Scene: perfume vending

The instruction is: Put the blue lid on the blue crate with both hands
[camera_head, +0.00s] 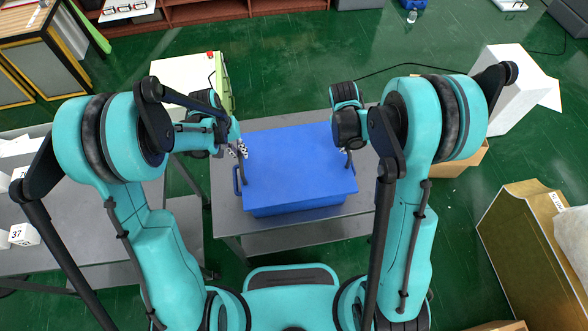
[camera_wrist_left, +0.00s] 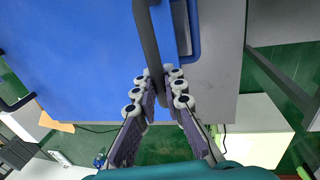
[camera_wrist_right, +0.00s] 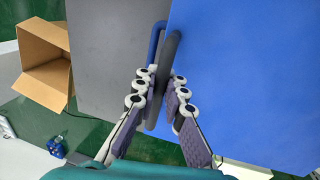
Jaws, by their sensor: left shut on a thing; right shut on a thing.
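The blue lid (camera_head: 300,160) is a flat blue panel lying level over the blue crate (camera_head: 300,209), whose front wall shows below the lid's near edge. My left gripper (camera_head: 241,152) is shut on a dark handle at the lid's left end; the grip also shows in the left wrist view (camera_wrist_left: 160,76). My right gripper (camera_head: 347,151) is shut on the dark handle at the right end, seen in the right wrist view (camera_wrist_right: 162,78). Blue crate handles stick out beside the dark ones. The crate's inside is hidden. I cannot tell whether the lid touches the rim.
The crate stands on a grey table (camera_head: 228,218) with bare strips around it. Another grey table (camera_head: 80,225) is at the left. An open cardboard box (camera_wrist_right: 45,65) is on the floor to the right, and a white box (camera_head: 505,95) stands beyond it.

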